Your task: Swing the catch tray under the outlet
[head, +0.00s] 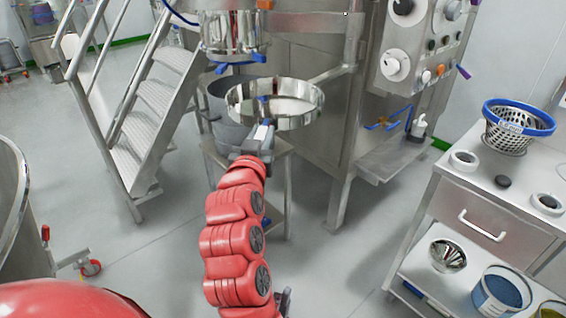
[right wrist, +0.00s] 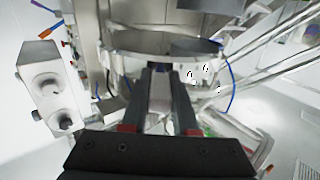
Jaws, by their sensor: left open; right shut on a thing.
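The catch tray (head: 316,98) is a round, shiny steel pan on a bracket arm from the machine. In the head view it hangs below and to the right of the outlet (head: 232,32), a steel cylinder with blue clamps. My right gripper (head: 259,143) is shut on the tray's pale handle (head: 264,130) at the near rim. In the right wrist view the fingers (right wrist: 160,92) hold the handle, with the tray (right wrist: 150,43) just beyond. Only a small grey part of my left gripper (head: 284,300) shows at the bottom of the head view; the right arm hides most of it.
A grey bucket (head: 228,130) stands on a small steel stand (head: 284,150) below the tray. Metal stairs (head: 150,110) are left. The machine cabinet (head: 345,120) is right. A steel cart (head: 448,190) with a basket (head: 508,140) stands at far right. The floor left of centre is clear.

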